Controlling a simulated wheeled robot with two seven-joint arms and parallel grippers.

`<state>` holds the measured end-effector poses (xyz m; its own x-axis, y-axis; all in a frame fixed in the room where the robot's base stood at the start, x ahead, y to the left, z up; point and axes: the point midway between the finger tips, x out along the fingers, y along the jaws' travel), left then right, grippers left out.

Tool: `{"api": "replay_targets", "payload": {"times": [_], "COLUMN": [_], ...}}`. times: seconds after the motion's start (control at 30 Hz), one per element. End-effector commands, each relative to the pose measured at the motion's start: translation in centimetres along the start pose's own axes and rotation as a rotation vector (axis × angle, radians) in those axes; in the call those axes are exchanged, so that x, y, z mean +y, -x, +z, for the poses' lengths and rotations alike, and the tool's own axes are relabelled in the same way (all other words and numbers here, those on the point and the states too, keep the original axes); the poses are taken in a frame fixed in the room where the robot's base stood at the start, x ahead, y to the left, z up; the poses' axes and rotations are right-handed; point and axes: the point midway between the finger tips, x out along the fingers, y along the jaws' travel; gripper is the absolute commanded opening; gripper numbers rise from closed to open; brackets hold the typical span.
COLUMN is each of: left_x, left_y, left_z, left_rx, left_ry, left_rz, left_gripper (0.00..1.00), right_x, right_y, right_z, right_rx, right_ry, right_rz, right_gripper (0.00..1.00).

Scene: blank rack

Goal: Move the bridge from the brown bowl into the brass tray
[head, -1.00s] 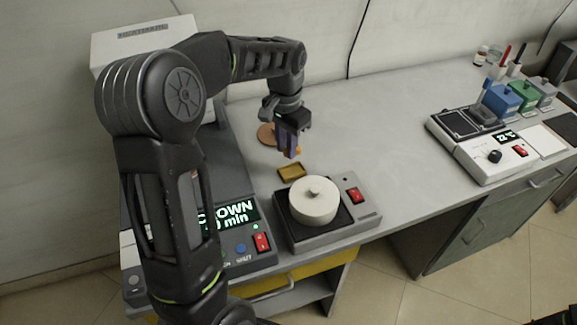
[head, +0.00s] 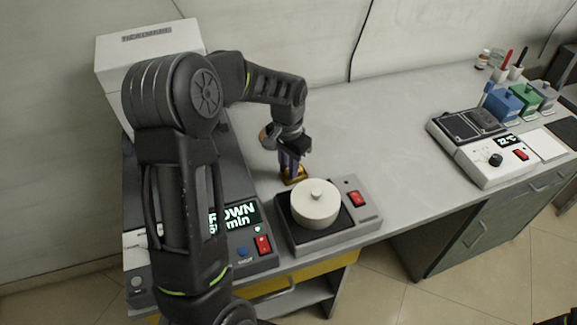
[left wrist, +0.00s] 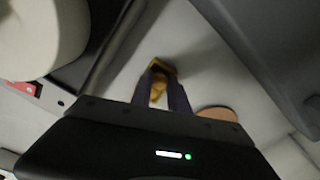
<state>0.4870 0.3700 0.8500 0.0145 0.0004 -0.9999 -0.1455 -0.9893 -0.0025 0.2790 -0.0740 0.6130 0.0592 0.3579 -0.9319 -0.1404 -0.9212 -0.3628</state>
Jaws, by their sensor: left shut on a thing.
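My left gripper (head: 289,172) points down at the brass tray (head: 302,179), its fingertips at or just above the tray. In the left wrist view its fingers (left wrist: 165,92) are shut on a small yellow-orange piece, the bridge (left wrist: 157,89). The brass tray's edge (left wrist: 163,66) shows just beyond the fingertips there; I cannot tell whether the bridge touches it. The brown bowl (head: 264,137) stands behind the gripper, partly hidden by it. The bowl also shows right of the fingers in the left wrist view (left wrist: 218,114).
A white lidded pot (head: 316,204) sits on a grey heater with a red switch, close in front of the tray. A dark furnace unit (head: 247,240) stands to the left. The bench's middle is clear. A second device (head: 487,160) and coloured blocks stand at the right.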

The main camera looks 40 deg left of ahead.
Motion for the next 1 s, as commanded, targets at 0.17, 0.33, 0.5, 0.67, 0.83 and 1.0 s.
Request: {"api": "replay_targets", "payload": {"times": [0.17,0.33,0.5,0.67,0.83,1.0], "left_x": [0.1,0.1,0.2,0.1,0.0,0.0], "left_y": [-0.4,-1.2,-1.9,-2.0,-2.0,-1.1], "left_z": [0.2,0.3,0.4,0.4,0.5,0.4], "left_rx": [-0.006,-0.008,-0.012,-0.012,-0.011,-0.011], "left_ry": [0.0,0.0,0.001,0.003,0.005,0.007], "left_rz": [0.002,0.003,0.005,0.005,0.005,0.005], "left_gripper": [0.0,0.0,0.0,0.23,0.36,0.43], "right_x": [0.1,0.2,0.4,0.4,0.4,0.1], "right_y": [-0.2,-0.6,-1.0,-1.0,-1.0,-0.4], "right_z": [0.0,0.0,0.0,0.0,0.0,0.0], "right_rx": [0.0,0.0,0.001,0.001,0.001,0.0], "right_ry": [0.0,0.0,0.0,0.0,0.0,0.0], "right_rz": [0.0,0.0,0.0,0.0,0.0,0.0], "right_gripper": [0.36,0.36,0.36,0.36,0.36,0.36]}}
